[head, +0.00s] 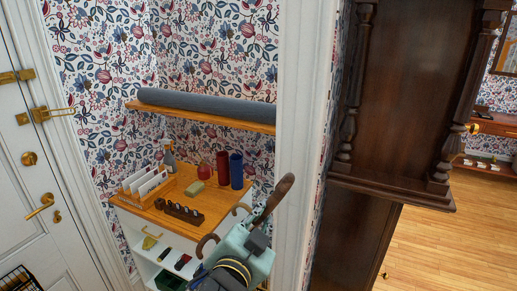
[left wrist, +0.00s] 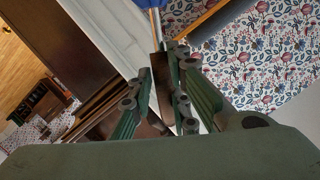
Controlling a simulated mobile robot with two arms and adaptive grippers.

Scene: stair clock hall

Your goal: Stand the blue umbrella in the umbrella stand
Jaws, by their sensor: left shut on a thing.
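My left gripper (head: 256,236) is in the lower middle of the head view, in front of the shelf unit. It is shut on the brown handle (head: 274,197) of the umbrella, which sticks up and tilts to the right. In the left wrist view, the handle (left wrist: 156,68) lies between the fingers of the left gripper (left wrist: 165,95). A pale shaft and a bit of blue umbrella (left wrist: 152,3) show beyond it at the top edge. Most of the umbrella is hidden. Brown hooked handles (head: 205,241) show beside my gripper. I cannot make out the umbrella stand. My right gripper is not in view.
A wooden shelf top (head: 140,212) holds a letter rack, a spray bottle, and a red and a blue cylinder (head: 236,171). A grey roll (head: 205,103) lies on the shelf above. A white door (head: 30,170) is at left, a dark wooden case (head: 395,100) at right. Floor is free at far right.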

